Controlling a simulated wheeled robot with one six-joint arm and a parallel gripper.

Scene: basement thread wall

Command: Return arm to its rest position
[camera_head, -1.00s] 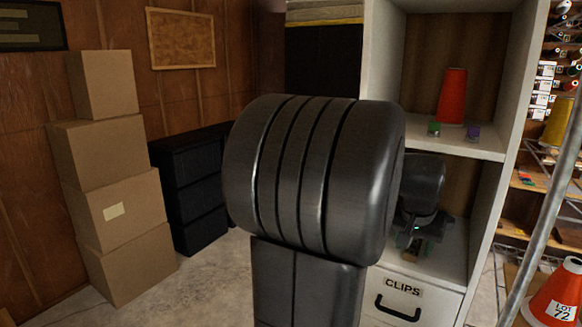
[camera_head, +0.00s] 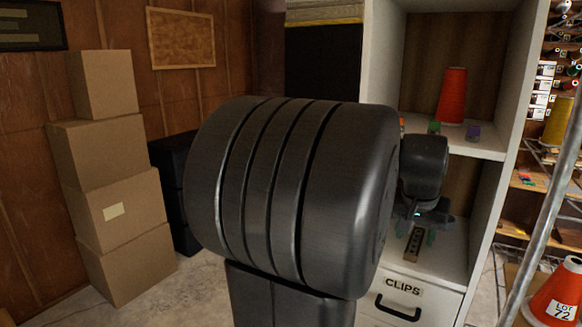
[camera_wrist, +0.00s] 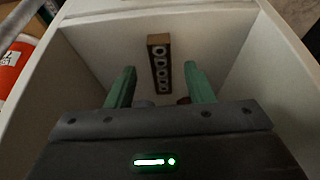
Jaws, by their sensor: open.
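My gripper (camera_wrist: 160,68) is open, its two green fingers apart with nothing held between them. In the head view my gripper (camera_head: 414,230) is in the lower bay of the white shelf unit (camera_head: 482,248), partly hidden behind my own arm. A narrow wooden block with several ringed holes (camera_wrist: 159,62) lies on the shelf floor beyond the fingertips; it also shows in the head view (camera_head: 413,245). Small grey and brown round things show low between the fingers in the wrist view, mostly hidden by my gripper.
An orange-red thread cone (camera_head: 452,97) stands on the upper shelf with a green clip (camera_head: 434,127) and a purple clip (camera_head: 473,132). Side walls bound the bay. A CLIPS drawer (camera_head: 408,300) is below. A metal pole (camera_head: 552,200) and LOT 72 cone (camera_head: 556,297) stand right.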

